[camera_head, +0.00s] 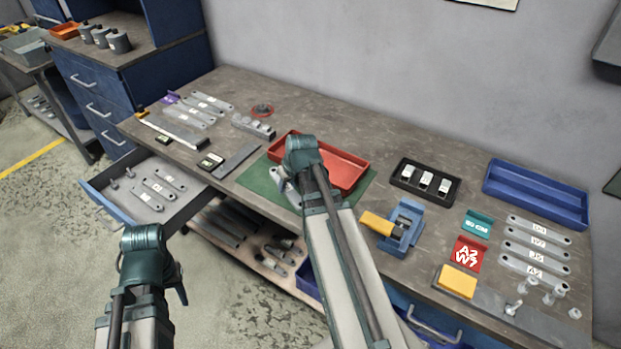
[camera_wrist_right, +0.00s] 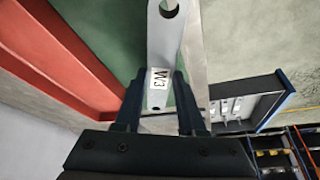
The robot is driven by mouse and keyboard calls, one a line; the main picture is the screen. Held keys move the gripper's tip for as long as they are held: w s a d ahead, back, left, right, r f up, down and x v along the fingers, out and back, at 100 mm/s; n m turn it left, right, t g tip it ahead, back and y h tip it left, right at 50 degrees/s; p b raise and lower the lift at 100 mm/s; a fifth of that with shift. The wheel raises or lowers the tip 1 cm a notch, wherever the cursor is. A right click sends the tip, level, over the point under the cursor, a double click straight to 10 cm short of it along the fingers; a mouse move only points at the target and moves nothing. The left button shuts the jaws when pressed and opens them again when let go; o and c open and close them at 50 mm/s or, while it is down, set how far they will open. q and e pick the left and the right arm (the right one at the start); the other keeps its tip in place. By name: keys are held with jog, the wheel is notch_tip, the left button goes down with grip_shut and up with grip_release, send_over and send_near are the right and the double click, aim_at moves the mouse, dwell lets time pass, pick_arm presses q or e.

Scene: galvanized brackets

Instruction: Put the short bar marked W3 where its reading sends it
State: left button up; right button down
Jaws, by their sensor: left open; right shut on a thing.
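The short grey bar marked W3 (camera_wrist_right: 166,35) is gripped between the two dark fingers of my right gripper (camera_wrist_right: 160,103), with its label and a round hole showing in the right wrist view. In the head view my right gripper (camera_head: 283,186) is over the green mat (camera_head: 258,180), at the near left side of the red tray (camera_head: 352,172), mostly hidden by its own wrist. My left gripper (camera_head: 180,286) is open, off the bench below the open drawer (camera_head: 108,197). A red card (camera_head: 468,253) at the right has white hand-lettering that seems to read A2 W3.
A blue gauge with a yellow part (camera_head: 402,225), a black tray with white-labelled pieces (camera_head: 425,182) and a blue tray (camera_head: 535,194) stand to the right. Several labelled bars (camera_head: 535,248) lie beside a teal card (camera_head: 477,222) and yellow block (camera_head: 457,281). More bars lie at the left.

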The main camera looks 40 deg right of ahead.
aim_at(289, 192)
jog(key=w+a+n+y, duration=0.1)
jog(key=w+a+n, duration=0.15)
jog(key=a, duration=0.45)
jog(key=w+a+n+y, duration=0.1)
jog(key=w+a+n, duration=0.15)
jog(key=a, duration=0.55)
jog(key=s+d, duration=0.1)
jog(key=d, duration=0.4)
jog(key=s+d+f+b, duration=0.1)
jog(key=d, duration=0.4)
jog(key=s+d, duration=0.1)
jog(key=d, duration=0.4)
jog(key=shift+d+f+b, duration=0.25)
jog(key=shift+f+b, duration=0.1)
jog(key=shift+f, duration=0.05)
jog(key=shift+s+d, duration=0.1)
jog(key=shift+d, duration=0.45)
notch_tip(289, 192, down, 4)
jog(key=b, duration=0.3)
jog(key=shift+a+r+b, duration=0.15)
jog(key=shift+r+b, duration=0.05)
jog(key=shift+b, duration=0.1)
jog(key=shift+f, duration=0.15)
jog(key=c, duration=0.5)
grip_release()
